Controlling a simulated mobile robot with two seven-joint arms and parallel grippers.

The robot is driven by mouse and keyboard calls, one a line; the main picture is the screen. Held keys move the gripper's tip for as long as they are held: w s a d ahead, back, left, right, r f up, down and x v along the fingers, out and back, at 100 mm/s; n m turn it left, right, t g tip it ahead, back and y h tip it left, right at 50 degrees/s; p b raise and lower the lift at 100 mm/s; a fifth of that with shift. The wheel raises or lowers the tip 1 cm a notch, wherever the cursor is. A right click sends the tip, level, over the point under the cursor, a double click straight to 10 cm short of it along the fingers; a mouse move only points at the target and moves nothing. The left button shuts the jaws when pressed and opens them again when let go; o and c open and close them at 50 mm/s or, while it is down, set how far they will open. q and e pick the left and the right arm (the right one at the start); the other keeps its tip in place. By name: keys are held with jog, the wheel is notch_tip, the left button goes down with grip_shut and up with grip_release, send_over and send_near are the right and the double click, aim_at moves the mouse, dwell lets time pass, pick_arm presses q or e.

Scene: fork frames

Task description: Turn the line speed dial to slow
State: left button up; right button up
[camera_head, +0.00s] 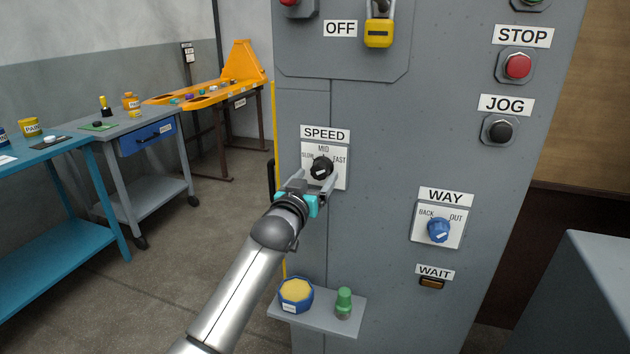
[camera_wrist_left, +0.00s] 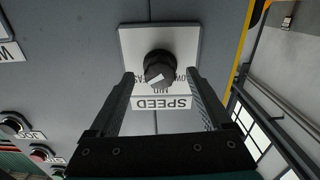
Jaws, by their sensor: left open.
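The black speed dial (camera_head: 321,167) sits on a white plate under the SPEED label (camera_head: 325,134), marked slow at left, mid at top and fast at right. Its white mark slants from lower left to upper right in the head view; I cannot tell which setting it marks. My left gripper (camera_head: 314,181) is open in front of the plate, its fingers on either side of the dial. The left wrist view shows the dial (camera_wrist_left: 159,68) upside down between the fingertips; I cannot tell whether they touch it. My right gripper is not in view.
The grey cabinet also bears a blue WAY dial (camera_head: 438,230), a red stop button (camera_head: 517,66), a black jog button (camera_head: 499,131) and a yellow padlock (camera_head: 379,33). Below my left arm's reach, a small shelf (camera_head: 327,318) holds a yellow-topped container (camera_head: 296,294) and a green-topped item (camera_head: 343,302).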

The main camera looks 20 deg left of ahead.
pick_arm(q)
jog(key=shift+c, duration=0.4)
jog(key=c, duration=0.4)
grip_shut()
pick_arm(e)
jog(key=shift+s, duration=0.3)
